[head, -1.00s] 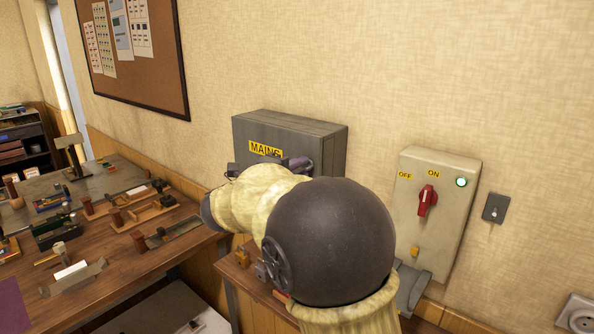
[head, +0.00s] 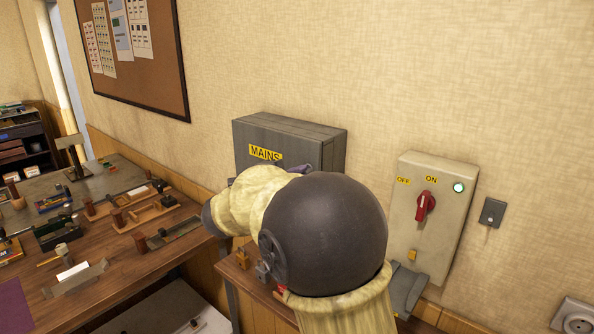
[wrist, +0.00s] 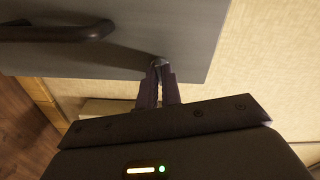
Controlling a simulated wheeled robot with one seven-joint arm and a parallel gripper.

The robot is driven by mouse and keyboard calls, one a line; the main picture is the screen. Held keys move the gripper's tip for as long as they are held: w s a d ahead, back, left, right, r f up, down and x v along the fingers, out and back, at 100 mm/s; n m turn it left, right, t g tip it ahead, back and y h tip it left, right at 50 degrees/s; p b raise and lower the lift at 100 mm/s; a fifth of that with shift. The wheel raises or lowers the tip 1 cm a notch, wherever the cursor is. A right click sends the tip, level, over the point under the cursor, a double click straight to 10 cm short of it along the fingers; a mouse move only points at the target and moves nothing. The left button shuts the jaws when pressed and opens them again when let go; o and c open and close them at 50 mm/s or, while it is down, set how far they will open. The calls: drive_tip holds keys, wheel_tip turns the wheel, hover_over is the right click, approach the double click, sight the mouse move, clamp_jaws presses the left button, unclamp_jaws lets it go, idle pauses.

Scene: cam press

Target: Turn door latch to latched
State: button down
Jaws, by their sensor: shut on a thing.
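The grey metal cabinet with a yellow MAINS label (head: 265,153) is on the wall in the head view, its lower front hidden by my arm. In the wrist view its grey door (wrist: 150,40) fills the top. The door latch (wrist: 158,62) is a small dark knob near the door's edge. My gripper (wrist: 158,76) has its two purple fingers closed together on the latch. In the head view only a sliver of purple finger shows above my arm. The latch's angle is hard to tell.
A dark bar handle (wrist: 60,30) stands out from the door in the wrist view. Right of the cabinet, a switch box (head: 432,215) has a red rotary handle and a lit green lamp. A cluttered wooden workbench (head: 120,280) stands at the left.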

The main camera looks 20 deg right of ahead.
drive_tip(key=shift+n+p, duration=6.15)
drive_tip(key=shift+n, duration=0.85)
drive_tip(key=shift+f, duration=0.15)
drive_tip(key=c, duration=1.6)
unclamp_jaws()
drive_tip(key=shift+a, duration=0.1)
drive_tip(key=shift+b+v, duration=2.5)
drive_tip(key=shift+v, duration=6.2)
